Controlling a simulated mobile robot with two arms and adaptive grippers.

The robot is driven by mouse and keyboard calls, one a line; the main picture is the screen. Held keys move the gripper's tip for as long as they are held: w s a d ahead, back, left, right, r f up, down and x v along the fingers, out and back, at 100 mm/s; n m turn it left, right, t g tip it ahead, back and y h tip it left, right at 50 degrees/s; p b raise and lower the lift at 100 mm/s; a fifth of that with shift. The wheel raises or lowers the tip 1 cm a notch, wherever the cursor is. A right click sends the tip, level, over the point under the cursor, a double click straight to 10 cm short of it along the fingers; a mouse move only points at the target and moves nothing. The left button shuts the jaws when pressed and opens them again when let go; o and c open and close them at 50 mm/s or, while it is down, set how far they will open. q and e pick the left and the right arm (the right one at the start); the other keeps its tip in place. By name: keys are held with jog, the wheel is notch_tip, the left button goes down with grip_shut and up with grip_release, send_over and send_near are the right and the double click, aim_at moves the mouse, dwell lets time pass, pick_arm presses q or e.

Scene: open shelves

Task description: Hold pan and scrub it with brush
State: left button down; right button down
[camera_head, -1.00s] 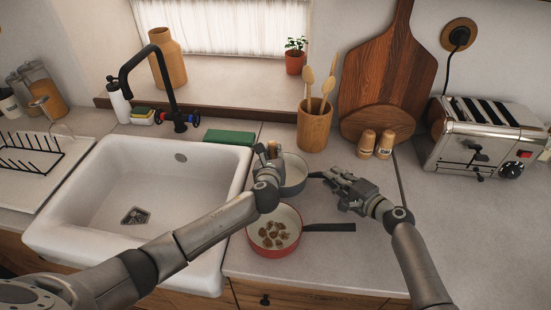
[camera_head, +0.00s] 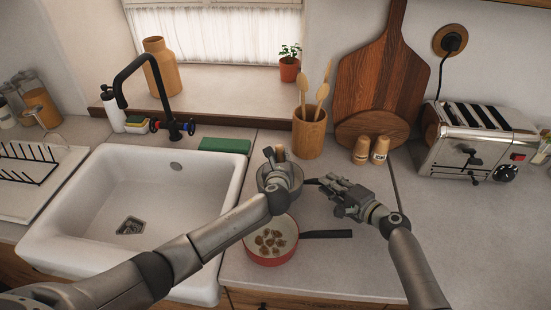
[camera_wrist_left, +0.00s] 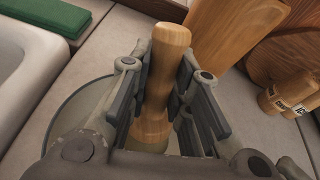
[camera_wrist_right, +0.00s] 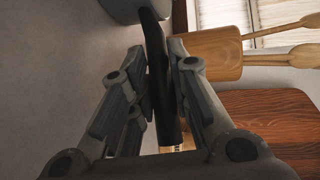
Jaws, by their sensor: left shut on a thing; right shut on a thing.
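A grey pan (camera_head: 294,186) is over the counter beside the sink, partly hidden by my left arm. Its dark handle points right, and my right gripper (camera_head: 345,192) is shut on it. In the right wrist view the black handle (camera_wrist_right: 157,70) runs between the fingers (camera_wrist_right: 163,85). My left gripper (camera_head: 275,165) is over the pan, shut on the wooden handle of the brush (camera_wrist_left: 162,75). In the left wrist view the handle stands between the fingers (camera_wrist_left: 163,110) and the pan's rim (camera_wrist_left: 66,110) shows behind. The brush's head is hidden, so I cannot tell whether it touches the pan.
A red pan (camera_head: 270,257) with several brown pieces stands just in front. The white sink (camera_head: 95,205) is to the left. A utensil holder (camera_head: 309,135), shakers (camera_head: 380,150) and toaster (camera_head: 480,142) stand behind and right. The front right counter is clear.

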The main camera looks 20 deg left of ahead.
pick_arm(q)
jog(key=shift+d, duration=0.3)
jog(key=shift+s+d, duration=0.3)
jog(key=shift+s, duration=0.2)
jog(key=shift+s+d, duration=0.3)
jog(key=shift+s, duration=0.2)
jog(key=shift+r, duration=3.55)
pick_arm(e)
jog(key=c, duration=1.3)
grip_release()
jog(key=shift+d, duration=0.1)
jog(key=v, duration=1.1)
jog(key=shift+s+d+r, duration=0.1)
jog(key=shift+s+d, duration=0.1)
jog(key=shift+s, duration=0.1)
